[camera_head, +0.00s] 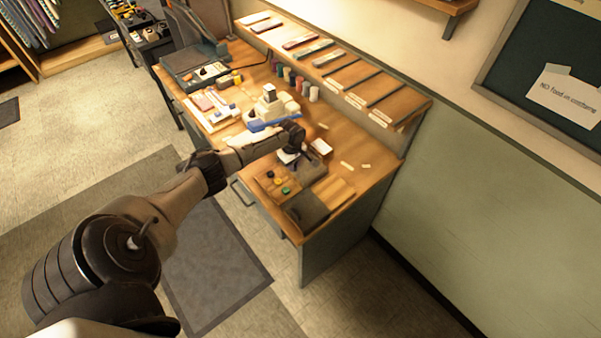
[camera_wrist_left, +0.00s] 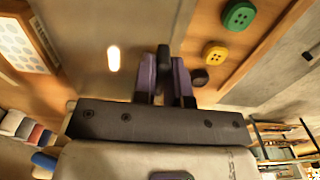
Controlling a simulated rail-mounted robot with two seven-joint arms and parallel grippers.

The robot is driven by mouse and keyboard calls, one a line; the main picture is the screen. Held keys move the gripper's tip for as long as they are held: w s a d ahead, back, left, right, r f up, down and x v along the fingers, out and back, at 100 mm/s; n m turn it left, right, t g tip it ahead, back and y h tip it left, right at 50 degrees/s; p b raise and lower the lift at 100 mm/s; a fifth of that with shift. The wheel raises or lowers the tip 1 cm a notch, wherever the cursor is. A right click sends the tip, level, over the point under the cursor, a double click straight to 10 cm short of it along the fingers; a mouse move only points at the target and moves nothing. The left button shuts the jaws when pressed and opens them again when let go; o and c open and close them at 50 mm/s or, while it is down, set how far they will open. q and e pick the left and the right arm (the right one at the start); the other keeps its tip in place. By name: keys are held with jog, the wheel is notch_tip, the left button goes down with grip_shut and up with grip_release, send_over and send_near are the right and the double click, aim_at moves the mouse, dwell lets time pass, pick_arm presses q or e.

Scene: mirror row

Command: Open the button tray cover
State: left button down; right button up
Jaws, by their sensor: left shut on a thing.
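The button tray (camera_head: 262,186) sits at the near corner of the wooden desk. A dark button, a yellow button (camera_wrist_left: 215,53) and a green button (camera_wrist_left: 238,15) lie in view in its wooden compartment. A grey panel (camera_head: 313,172), apparently the cover, lies beside these buttons and shows under my fingers in the wrist view (camera_wrist_left: 135,40). My left gripper (camera_head: 289,156) is over this panel. In the wrist view its purple-sided fingers (camera_wrist_left: 165,82) are shut on a small dark piece, apparently the cover's knob. My right gripper is out of view.
Another grey panel (camera_head: 305,209) lies at the desk's near corner. A white machine with a blue base (camera_head: 270,112) and several coloured spools (camera_head: 296,82) stand further back. A wall shelf (camera_head: 330,62) runs along the back. Small pale pieces lie right of the tray.

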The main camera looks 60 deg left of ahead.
pick_arm(q)
jog(key=shift+w, duration=0.25)
jog(key=c, duration=1.2)
grip_release()
jog(key=shift+o, duration=0.2)
notch_tip(320, 180, up, 14)
jog(key=shift+f, duration=0.1)
